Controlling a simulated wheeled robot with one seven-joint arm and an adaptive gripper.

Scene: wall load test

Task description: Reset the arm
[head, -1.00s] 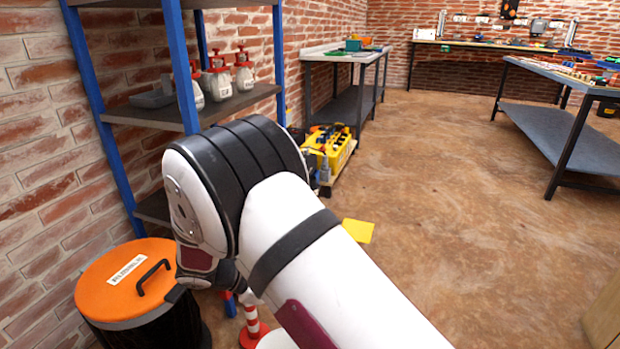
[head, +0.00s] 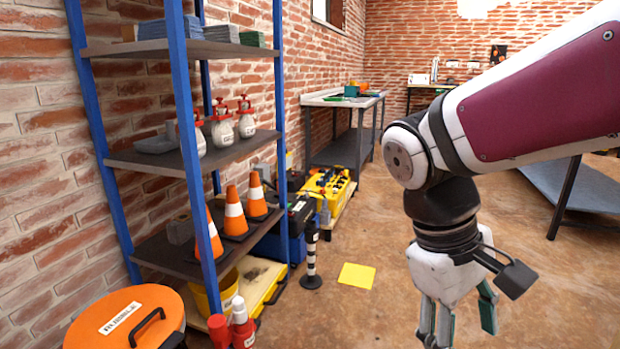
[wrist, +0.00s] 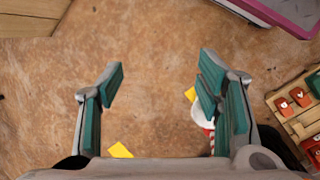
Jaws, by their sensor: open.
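My gripper (head: 458,318) hangs from the end of my raised white and maroon arm at the right of the head view, pointing down over the brown floor. In the wrist view its teal-padded fingers (wrist: 162,100) are spread wide apart with only floor between them. It is open and empty. The lower ends of the fingers are partly cut off by the bottom edge of the head view.
A workbench (head: 590,190) stands behind my arm.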

